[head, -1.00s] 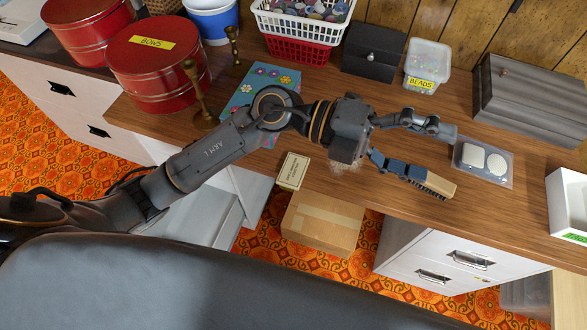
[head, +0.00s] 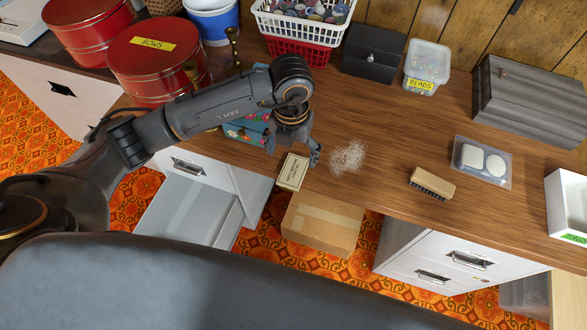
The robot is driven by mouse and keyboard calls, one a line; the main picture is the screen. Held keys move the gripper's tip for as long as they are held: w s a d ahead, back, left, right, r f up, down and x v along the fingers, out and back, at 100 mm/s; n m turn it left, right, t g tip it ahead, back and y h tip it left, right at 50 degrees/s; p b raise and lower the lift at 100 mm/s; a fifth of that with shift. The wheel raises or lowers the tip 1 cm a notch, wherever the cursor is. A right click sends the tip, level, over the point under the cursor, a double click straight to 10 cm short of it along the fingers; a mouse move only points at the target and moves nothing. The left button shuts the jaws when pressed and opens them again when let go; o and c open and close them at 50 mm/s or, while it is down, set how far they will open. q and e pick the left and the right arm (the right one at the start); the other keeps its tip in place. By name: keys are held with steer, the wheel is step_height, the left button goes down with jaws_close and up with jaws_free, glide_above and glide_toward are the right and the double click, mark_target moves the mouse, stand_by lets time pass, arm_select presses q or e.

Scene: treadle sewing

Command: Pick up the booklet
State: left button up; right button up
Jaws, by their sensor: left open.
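A small cream booklet (head: 293,173) with dark print and a dark border lies at the front edge of the wooden desk. My left gripper (head: 293,152) is open and points down at the booklet's back edge. One finger shows at the booklet's right and the other to its left, partly behind the wrist. I cannot tell whether the fingers touch it. My right gripper is not in view.
A blue floral item (head: 247,130) is partly hidden behind my arm. Pale scraps (head: 348,157) and a brush (head: 432,183) lie to the right. An open drawer (head: 190,212) and a cardboard box (head: 322,224) are below the edge.

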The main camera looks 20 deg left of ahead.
mark_target(291, 175)
arm_select(q)
step_height(291, 175, down, 3)
steer(key=shift+r, duration=0.15)
steer(key=f+p, duration=0.1)
steer(key=f, duration=0.3)
steer(key=shift+s+f, duration=0.15)
steer(key=shift+s, duration=0.05)
steer(key=shift+f, duration=0.45)
steer(key=c, duration=1.3)
steer(key=shift+o, duration=0.2)
steer(key=shift+r, duration=0.1)
